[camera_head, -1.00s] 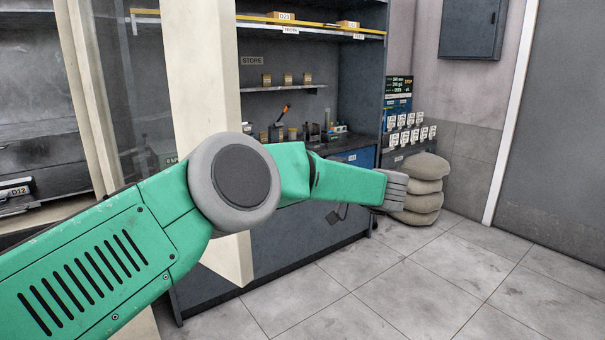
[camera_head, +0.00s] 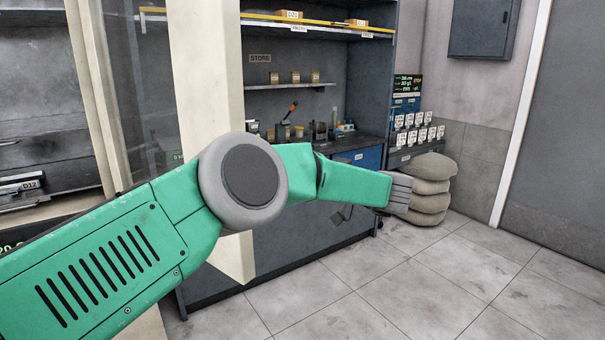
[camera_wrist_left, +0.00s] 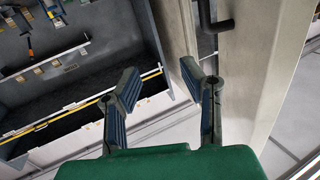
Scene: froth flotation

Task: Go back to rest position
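My green left arm comes in from the left in the head view and reaches across the middle. My left gripper (camera_head: 400,194) is at its end, with grey ribbed fingers seen from the side. In the left wrist view the left gripper (camera_wrist_left: 160,72) has its two fingers spread apart with nothing between them. It is in the air, clear of any object. My right arm and gripper are in neither view.
A pale pillar (camera_head: 208,90) stands close behind my left arm. Behind it is a dark bench (camera_head: 290,246) with shelves and small items. Stacked sacks (camera_head: 431,172) lie on the floor beyond the gripper. The tiled floor (camera_head: 425,290) at right is clear.

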